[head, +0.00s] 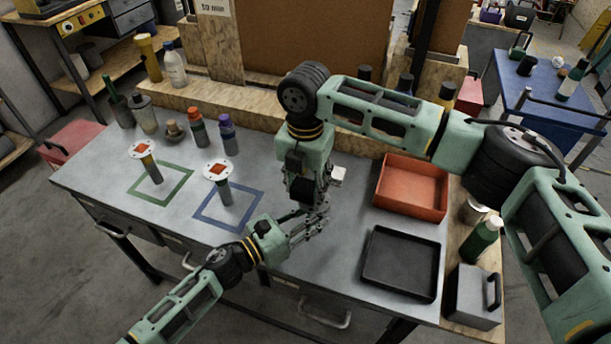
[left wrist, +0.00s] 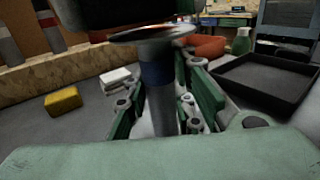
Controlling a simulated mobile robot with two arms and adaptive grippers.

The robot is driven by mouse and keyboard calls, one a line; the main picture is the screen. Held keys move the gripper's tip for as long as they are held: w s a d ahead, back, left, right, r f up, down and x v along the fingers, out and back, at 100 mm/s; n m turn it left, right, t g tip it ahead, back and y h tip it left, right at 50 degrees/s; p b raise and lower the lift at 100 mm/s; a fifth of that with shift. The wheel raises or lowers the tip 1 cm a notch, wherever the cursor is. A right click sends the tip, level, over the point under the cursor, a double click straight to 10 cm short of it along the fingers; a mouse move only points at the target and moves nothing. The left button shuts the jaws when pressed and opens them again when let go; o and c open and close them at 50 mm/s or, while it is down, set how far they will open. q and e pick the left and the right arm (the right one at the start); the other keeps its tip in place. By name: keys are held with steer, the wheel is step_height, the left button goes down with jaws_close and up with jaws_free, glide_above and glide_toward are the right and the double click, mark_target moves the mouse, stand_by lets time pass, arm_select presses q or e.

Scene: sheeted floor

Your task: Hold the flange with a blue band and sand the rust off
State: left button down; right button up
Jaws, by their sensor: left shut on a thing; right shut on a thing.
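The flange with the blue band (left wrist: 157,74) stands upright between the fingers of my left gripper (left wrist: 165,112), its grey stem below the band and its wide disc on top. A little orange rust shows along the disc's edge. In the head view my left gripper (head: 314,228) is low over the table's middle, shut on the stem. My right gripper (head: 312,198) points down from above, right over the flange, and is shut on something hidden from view. Its dark body fills the top of the left wrist view. Whether the held thing touches the disc is unclear.
Two other flanges with orange-red tops stand inside the green square (head: 162,197) and the blue square (head: 210,220). A red tray (head: 443,181) and black tray (head: 402,264) lie at right. A white block (head: 338,175) and yellow block (left wrist: 63,101) lie behind. Bottles line the back left.

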steer(key=shift+s+d+f, duration=0.1)
steer(key=shift+d+f, duration=0.4)
steer(key=shift+d, duration=0.2)
steer(key=shift+c, duration=0.4)
steer(key=shift+s+d+r, duration=0.1)
steer(key=shift+s+d, duration=0.1)
steer(key=shift+d, duration=0.45)
steer(key=shift+s+d, duration=0.15)
steer(key=shift+d, duration=0.45)
steer(key=a, duration=0.4)
steer(key=shift+w, duration=0.4)
step_height(320, 180, up, 2)
steer(key=shift+w+r, duration=0.1)
steer(key=shift+r, duration=0.1)
steer(key=shift+d+r, duration=0.1)
steer(key=shift+r, duration=2.75)
steer(key=shift+f, duration=0.2)
